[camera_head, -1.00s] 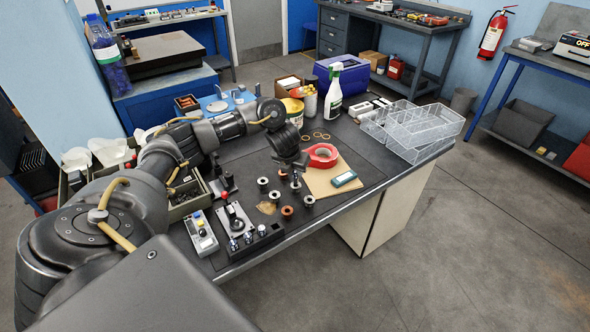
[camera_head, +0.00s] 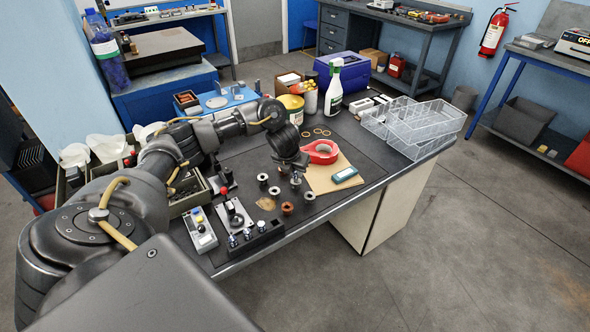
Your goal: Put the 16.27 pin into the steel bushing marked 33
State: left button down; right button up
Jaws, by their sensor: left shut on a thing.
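My left gripper (camera_head: 295,170) points down over the bench, shut on a small pin (camera_head: 296,179) that is mostly hidden by the fingers. The pin's size marking cannot be read. Several small bushings stand on the dark mat around it: grey steel ones (camera_head: 274,190), (camera_head: 309,196) and (camera_head: 262,177), and a copper-coloured one (camera_head: 287,209). The marks on them are too small to read, so I cannot tell which is 33. The held pin appears above and among the bushings, apart from their bores as far as I can see. My right gripper is out of view.
A dark block (camera_head: 258,240) with upright pins stands at the bench's front edge beside a control box (camera_head: 201,234). Clear trays (camera_head: 425,125) stand at right.

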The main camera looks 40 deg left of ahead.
pick_arm(q)
jog(key=shift+f+b, duration=0.55)
jog(key=shift+f, duration=0.25)
jog(key=c, duration=1.2)
grip_release()
jog(key=shift+c, duration=0.2)
jog(key=p+v, duration=0.3)
jog(key=v, duration=0.8)
jog(key=shift+f, duration=0.1)
